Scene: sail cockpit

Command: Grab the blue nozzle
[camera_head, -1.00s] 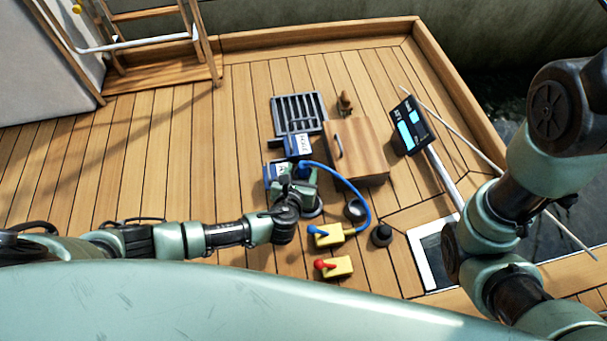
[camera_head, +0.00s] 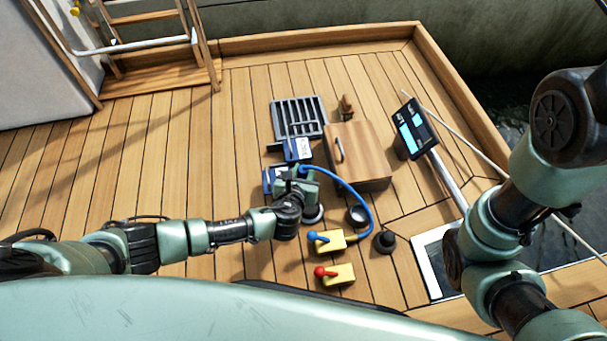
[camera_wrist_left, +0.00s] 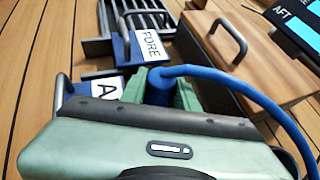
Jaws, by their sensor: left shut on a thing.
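The blue nozzle (camera_wrist_left: 158,88) sits between the fingers of my left gripper (camera_head: 296,172), which is shut on it. A blue hose runs from the nozzle, arcs to the right and comes down to a yellow valve block with a blue lever (camera_head: 328,241). In the left wrist view the gripper body hides the nozzle's lower part, and I cannot tell whether its tip touches anything. My right arm (camera_head: 490,235) shows at the right; its gripper is not in view.
A blue FORE plate (camera_wrist_left: 146,46) and another blue plate (camera_wrist_left: 90,88) with handles lie beside the gripper. A dark grate (camera_head: 298,117), wooden box (camera_head: 357,157) and display on a pole (camera_head: 414,130) stand beyond. A red-levered yellow block (camera_head: 335,275) is nearer.

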